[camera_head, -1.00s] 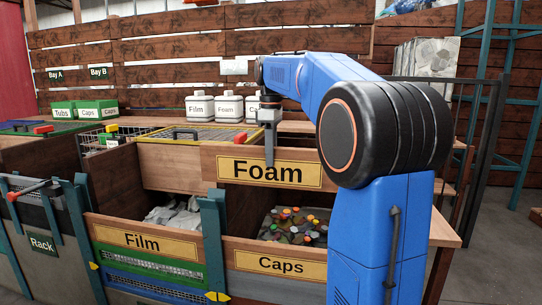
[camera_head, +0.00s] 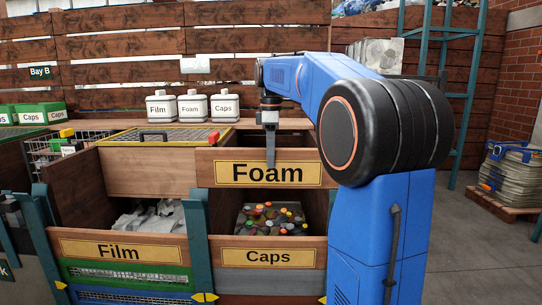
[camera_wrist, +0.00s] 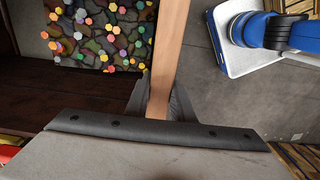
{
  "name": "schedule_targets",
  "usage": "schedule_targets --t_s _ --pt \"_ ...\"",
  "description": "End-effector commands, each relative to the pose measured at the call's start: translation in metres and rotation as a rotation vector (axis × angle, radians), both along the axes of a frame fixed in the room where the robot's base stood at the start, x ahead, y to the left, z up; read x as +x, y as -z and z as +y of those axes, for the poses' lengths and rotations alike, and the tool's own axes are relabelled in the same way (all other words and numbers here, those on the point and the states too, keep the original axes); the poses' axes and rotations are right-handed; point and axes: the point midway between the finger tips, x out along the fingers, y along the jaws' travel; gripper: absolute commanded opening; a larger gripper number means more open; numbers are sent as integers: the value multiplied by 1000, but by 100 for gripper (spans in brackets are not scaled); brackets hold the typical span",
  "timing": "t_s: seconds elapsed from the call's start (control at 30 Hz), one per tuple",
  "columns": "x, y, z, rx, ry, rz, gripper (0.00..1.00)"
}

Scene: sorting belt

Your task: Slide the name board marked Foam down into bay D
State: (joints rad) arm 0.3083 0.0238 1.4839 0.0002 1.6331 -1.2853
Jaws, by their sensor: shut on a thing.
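The name board marked Foam (camera_head: 225,172) is a wooden plank with a yellow plate, held upright and about level above the bay with the Caps board. My gripper (camera_head: 270,160) is shut on its top edge near the middle. In the wrist view my gripper (camera_wrist: 160,105) has the board's edge (camera_wrist: 170,50) between its fingers. The bay below holds colourful caps (camera_head: 272,218), and its front carries the Caps board (camera_head: 222,257). The Film board (camera_head: 75,250) fronts the bay to the left. No bay D mark can be read.
A teal post (camera_head: 197,240) stands between the Film and Caps bays. White containers (camera_head: 194,108) marked Film, Foam and Caps stand on the ledge behind. A yellow-framed lid (camera_head: 165,139) lies at the back left. Open floor (camera_head: 460,245) lies to the right.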

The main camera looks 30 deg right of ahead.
Motion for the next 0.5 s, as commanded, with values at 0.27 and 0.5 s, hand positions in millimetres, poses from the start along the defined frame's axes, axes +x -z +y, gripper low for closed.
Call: schedule_targets --t_s 0.27,0.5 --pt "0 -1 0 -1 0 -1 0" --pt "0 9 0 1 0 1 0"
